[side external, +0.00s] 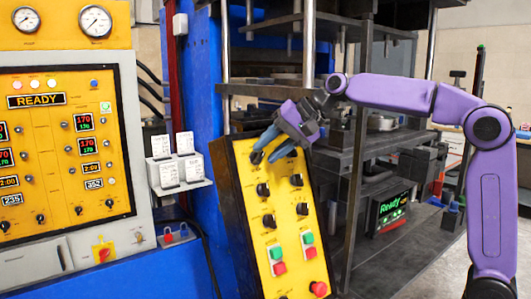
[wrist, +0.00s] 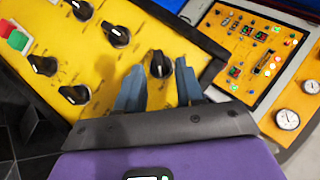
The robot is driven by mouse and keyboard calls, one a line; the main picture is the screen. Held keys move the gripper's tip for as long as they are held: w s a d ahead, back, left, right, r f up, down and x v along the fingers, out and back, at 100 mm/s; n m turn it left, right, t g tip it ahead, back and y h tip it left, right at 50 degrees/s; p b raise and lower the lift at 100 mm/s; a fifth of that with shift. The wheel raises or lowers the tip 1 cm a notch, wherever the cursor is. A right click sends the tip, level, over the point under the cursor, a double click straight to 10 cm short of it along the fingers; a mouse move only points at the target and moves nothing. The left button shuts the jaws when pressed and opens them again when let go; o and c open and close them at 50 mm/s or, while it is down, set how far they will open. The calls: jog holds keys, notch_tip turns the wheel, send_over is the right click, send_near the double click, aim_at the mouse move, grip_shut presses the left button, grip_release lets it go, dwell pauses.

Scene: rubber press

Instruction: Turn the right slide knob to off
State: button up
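The tilted yellow control box (side external: 282,235) carries black knobs in two columns; labels are too small to read, so I cannot tell which is the right slide knob. My gripper (side external: 274,146) is over the top of the panel. Its two blue-grey fingers are apart. In the wrist view, the top-left panel knob (wrist: 160,65) lies between the fingertips (wrist: 159,70), with a visible gap on each side. That knob also shows in the side external view (side external: 256,157), beside the fingers. The upper right of the panel is partly hidden by my gripper.
Other knobs (side external: 263,190) sit lower on the panel, above green and red buttons (side external: 276,253) and a red button (side external: 319,289). A press control panel (side external: 70,150) stands at left. Metal press shelves (side external: 400,200) stand behind the box.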

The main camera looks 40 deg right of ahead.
jog(key=shift+x, duration=0.8)
grip_shut()
jog(key=shift+a, duration=0.1)
jog(key=n+h, duration=0.2)
jog(key=shift+a+r+n+g, duration=0.2)
jog(key=shift+n+g, duration=0.1)
jog(key=shift+g, duration=0.1)
jog(key=n+h, duration=0.2)
jog(key=h, duration=0.1)
jog(key=shift+a+n+h, duration=0.2)
jog(key=shift+n+h, duration=0.1)
jog(key=shift+n, duration=0.1)
